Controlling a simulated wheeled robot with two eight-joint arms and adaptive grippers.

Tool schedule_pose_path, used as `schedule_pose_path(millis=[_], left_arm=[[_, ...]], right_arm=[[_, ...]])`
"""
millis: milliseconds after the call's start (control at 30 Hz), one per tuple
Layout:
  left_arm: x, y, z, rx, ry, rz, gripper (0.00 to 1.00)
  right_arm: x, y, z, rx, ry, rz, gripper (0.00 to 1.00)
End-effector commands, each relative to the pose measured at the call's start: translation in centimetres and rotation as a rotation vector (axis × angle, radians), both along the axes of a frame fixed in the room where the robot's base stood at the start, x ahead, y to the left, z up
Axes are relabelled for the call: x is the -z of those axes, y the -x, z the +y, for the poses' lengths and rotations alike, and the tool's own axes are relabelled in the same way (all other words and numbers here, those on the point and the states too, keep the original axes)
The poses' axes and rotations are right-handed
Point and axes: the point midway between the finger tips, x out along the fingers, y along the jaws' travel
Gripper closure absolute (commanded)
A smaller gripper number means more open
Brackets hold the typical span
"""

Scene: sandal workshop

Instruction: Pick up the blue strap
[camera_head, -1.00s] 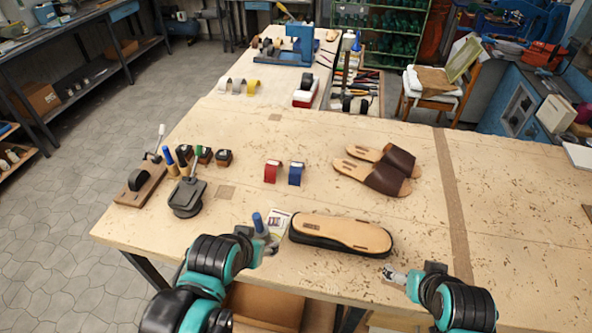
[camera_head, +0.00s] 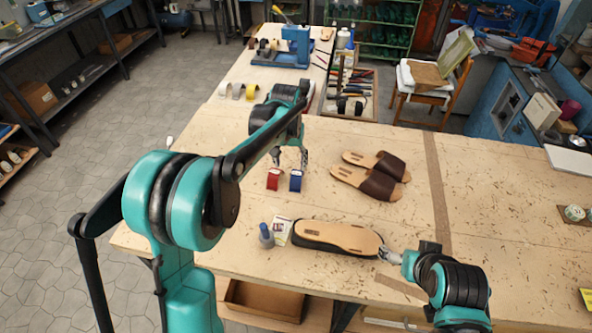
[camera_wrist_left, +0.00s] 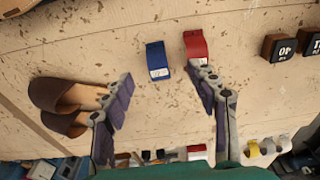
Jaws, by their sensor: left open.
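The blue strap (camera_head: 296,182) stands on the wooden table beside a red strap (camera_head: 273,180), to its right in the head view. In the left wrist view the blue strap (camera_wrist_left: 157,58) appears ahead, with the red strap (camera_wrist_left: 195,46) to its right. My left gripper (camera_head: 290,158) is over the table just behind the straps, open and empty. In the wrist view its fingers (camera_wrist_left: 160,78) are spread; the right fingertip overlaps the red strap's lower end. Whether it touches cannot be told. My right gripper (camera_head: 388,255) is at the right end of the sole; its jaw state is unclear.
A tan-and-black sole (camera_head: 338,238) lies near the front edge. A pair of brown sandals (camera_head: 370,178) lies right of the straps. A blue-capped bottle (camera_head: 266,236) stands left of the sole. My left arm hides the table's left part. Bare table (camera_head: 500,190) lies at right.

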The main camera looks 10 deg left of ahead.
Motion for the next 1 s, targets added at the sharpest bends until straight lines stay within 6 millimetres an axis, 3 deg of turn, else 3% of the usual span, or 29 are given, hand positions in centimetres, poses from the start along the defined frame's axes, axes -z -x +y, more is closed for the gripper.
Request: schedule_pose_path(millis=[100, 300, 1000], left_arm=[[1.5, -2.6, -0.5, -0.002, -0.002, 0.055, 0.41], [3.8, -4.3, -0.9, -0.003, -0.005, 0.107, 0.41], [12.0, -4.3, -1.3, -0.003, -0.005, 0.113, 0.41]], right_arm=[[-1.7, 0.0, 0.0, 0.000, 0.000, 0.000, 0.15], [-2.6, 0.0, 0.0, 0.000, 0.000, 0.000, 0.15], [-1.7, 0.0, 0.0, 0.000, 0.000, 0.000, 0.15]])
